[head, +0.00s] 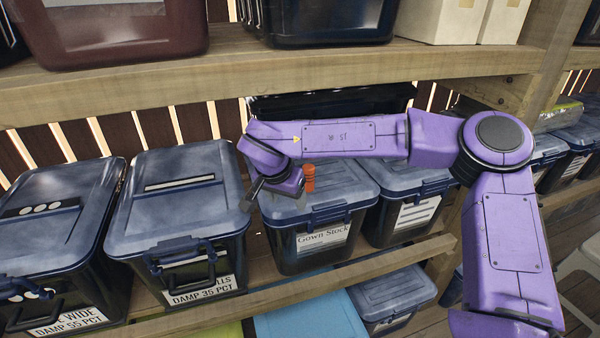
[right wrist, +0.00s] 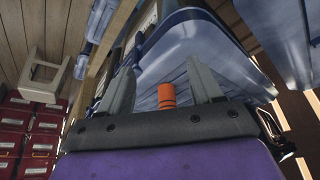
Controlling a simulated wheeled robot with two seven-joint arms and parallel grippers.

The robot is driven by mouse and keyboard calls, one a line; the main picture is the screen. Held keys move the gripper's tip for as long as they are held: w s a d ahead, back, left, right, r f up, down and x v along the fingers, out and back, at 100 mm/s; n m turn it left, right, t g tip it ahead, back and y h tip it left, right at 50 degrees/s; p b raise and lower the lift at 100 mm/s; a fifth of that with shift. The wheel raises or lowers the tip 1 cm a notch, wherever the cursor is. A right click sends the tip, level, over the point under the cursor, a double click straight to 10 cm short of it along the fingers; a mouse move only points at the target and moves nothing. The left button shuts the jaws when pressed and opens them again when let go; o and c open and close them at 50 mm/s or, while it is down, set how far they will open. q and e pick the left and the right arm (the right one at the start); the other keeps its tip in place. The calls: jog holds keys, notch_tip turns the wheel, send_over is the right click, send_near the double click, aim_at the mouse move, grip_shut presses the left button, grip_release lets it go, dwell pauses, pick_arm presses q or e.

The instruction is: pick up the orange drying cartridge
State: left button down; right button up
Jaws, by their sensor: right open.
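The orange drying cartridge (head: 309,178) stands upright on the blue-grey lid of the bin labelled Gown Stock (head: 325,237). My right gripper (head: 270,203) is over that same lid, just left of the cartridge in the head view. In the right wrist view, the cartridge (right wrist: 166,96) shows between the two spread grey fingers of the gripper (right wrist: 163,78), its lower part hidden by the gripper body. The jaws are open and empty. I cannot tell whether a finger touches the cartridge. My left gripper is not in view.
Lidded bins (head: 178,205) stand left of the Gown Stock bin, and another (head: 405,200) stands close on its right. A wooden shelf beam (head: 150,88) runs above, carrying a maroon bin (head: 115,35). A wooden post (head: 535,90) stands behind my right arm.

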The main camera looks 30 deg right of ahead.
aim_at(308, 167)
jog(key=w+d+p, duration=0.1)
jog(key=w+d, duration=0.1)
jog(key=d, duration=0.1)
jog(key=w+d, duration=0.2)
jog(key=d, duration=0.1)
jog(key=w+d+p, duration=0.1)
jog(key=w+d, duration=0.1)
jog(key=d, duration=0.2)
jog(key=shift+r+p, duration=0.25)
jog(key=shift+p, duration=0.05)
jog(key=x, duration=0.3)
jog(key=shift+w+f, duration=0.1)
jog(key=shift+f, duration=0.05)
jog(key=shift+a, duration=0.1)
jog(key=c, duration=1.2)
